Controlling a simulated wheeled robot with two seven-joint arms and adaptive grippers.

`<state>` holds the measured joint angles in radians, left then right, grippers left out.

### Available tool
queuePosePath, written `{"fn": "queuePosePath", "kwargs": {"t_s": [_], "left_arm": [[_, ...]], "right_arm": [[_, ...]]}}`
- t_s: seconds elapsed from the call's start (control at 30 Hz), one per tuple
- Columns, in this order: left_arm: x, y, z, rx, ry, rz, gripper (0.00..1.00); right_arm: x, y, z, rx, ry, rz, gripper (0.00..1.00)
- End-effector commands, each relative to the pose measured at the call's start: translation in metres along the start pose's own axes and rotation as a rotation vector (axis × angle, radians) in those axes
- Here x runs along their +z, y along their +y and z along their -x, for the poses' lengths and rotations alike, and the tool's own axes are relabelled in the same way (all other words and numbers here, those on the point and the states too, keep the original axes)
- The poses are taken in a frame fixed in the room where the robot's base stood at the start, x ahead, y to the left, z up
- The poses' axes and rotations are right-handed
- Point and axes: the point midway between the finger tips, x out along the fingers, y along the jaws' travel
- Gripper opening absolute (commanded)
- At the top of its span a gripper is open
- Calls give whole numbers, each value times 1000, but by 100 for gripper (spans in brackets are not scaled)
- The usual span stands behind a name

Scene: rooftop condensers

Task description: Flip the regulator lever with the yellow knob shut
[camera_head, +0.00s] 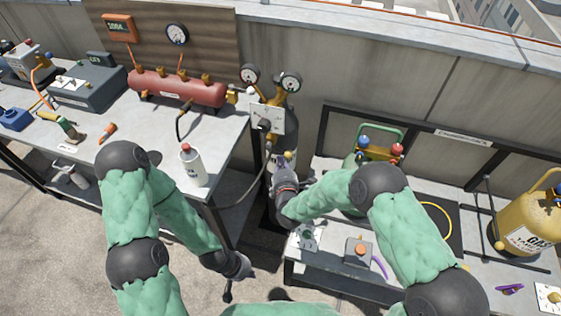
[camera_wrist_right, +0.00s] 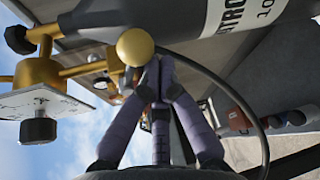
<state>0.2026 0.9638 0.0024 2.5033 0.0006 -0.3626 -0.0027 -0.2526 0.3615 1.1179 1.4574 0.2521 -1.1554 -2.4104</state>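The round yellow knob (camera_wrist_right: 135,47) is large in the right wrist view, in front of the brass regulator (camera_wrist_right: 45,75). In the head view the knob (camera_head: 288,155) shows just above my right gripper (camera_head: 284,166), at the front of the grey gas cylinder. In the wrist view the purple fingers of my right gripper (camera_wrist_right: 155,78) come together with their tips right at the knob, overlapping it in the picture. Whether they touch it is unclear. The lever's stem is mostly hidden. My left gripper (camera_head: 228,288) hangs low in front of the left bench, its fingers too small to read.
The left bench (camera_head: 225,165) holds a white bottle (camera_head: 192,165) near its right edge and a red manifold (camera_head: 178,88). Two gauges top the regulator plate (camera_head: 268,117). A hose (camera_head: 245,190) loops left of the cylinder. A low right bench (camera_head: 330,262) carries a yellow tank (camera_head: 528,220).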

Motion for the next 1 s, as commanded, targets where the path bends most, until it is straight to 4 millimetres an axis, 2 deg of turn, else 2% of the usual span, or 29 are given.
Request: {"fn": "queuePosePath", "kwargs": {"t_s": [0.4, 1.0], "left_arm": [[1, 6, 17, 0, 0, 0, 0], [1, 6, 17, 0, 0, 0, 0]], "right_arm": [[15, 11, 6, 1, -6, -2, 0], [16, 12, 6, 1, -5, -2, 0]]}}
